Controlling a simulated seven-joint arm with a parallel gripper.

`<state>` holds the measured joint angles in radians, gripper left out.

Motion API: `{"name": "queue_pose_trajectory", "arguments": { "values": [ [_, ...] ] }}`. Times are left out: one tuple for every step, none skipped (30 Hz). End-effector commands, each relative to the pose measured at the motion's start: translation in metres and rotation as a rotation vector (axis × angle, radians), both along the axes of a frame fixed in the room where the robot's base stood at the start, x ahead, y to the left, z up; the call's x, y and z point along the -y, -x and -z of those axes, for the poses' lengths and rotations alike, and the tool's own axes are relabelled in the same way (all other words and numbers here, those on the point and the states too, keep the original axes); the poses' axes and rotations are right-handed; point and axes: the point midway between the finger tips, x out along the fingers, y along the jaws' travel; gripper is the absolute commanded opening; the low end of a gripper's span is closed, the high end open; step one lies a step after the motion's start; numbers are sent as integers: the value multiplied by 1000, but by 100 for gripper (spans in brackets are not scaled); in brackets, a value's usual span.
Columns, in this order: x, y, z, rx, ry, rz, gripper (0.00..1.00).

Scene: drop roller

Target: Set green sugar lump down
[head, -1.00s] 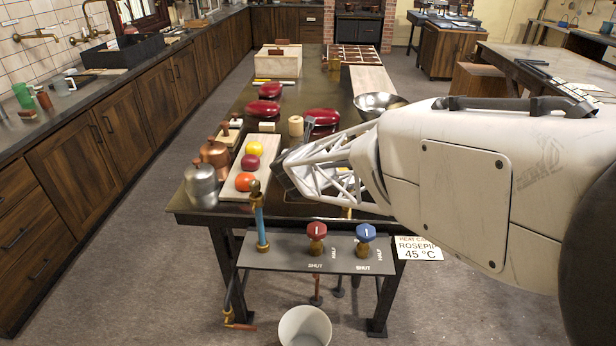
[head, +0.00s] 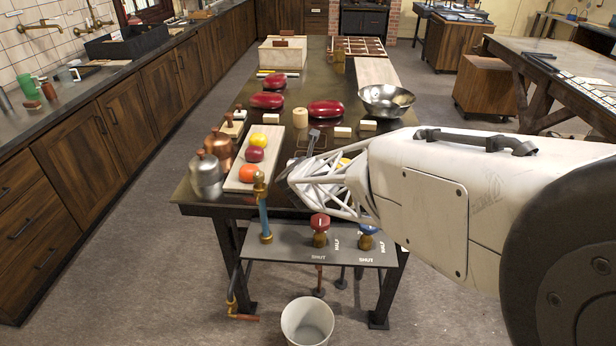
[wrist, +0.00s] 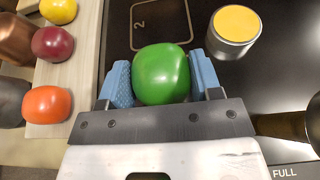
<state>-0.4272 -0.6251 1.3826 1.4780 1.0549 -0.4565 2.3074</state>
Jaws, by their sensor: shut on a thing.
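The green sugar lump (wrist: 162,74) is a rounded, glossy piece held between the blue pads of my gripper (wrist: 162,82) in the wrist view. My gripper is shut on it, above the dark table top. Whether the lump touches the table I cannot tell. A square outline marked "2" (wrist: 160,22) lies on the table just beyond the lump. In the head view my gripper (head: 298,172) is over the near part of the dark table (head: 230,125), and the green lump is hidden there.
A board (head: 243,181) with yellow, dark red and orange lumps lies to the left. A yellow-topped tin (wrist: 235,28) stands close on the right. Metal pots (head: 206,175) stand at the left edge. Valve knobs (head: 320,224) sit at the front. A bowl (head: 386,101) is farther back.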

Motion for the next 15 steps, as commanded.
{"name": "queue_pose_trajectory", "arguments": {
  "values": [
    [0,0,2,0,0,0,33],
    [0,0,4,0,1,0,33],
    [0,0,7,-1,1,0,33],
    [0,0,10,-1,1,0,33],
    [0,0,13,-1,2,-1,33],
    [0,0,18,-1,1,0,33],
    [0,0,21,-1,1,0,33],
    [0,0,24,-1,1,0,33],
    [0,0,29,-1,1,0,33],
    [0,0,32,0,1,0,33],
    [0,0,34,0,1,0,33],
    [0,0,37,1,1,0,33],
    [0,0,39,1,1,0,33],
    [0,0,40,1,1,0,33],
    [0,0,41,0,0,0,33]
  ]
}}
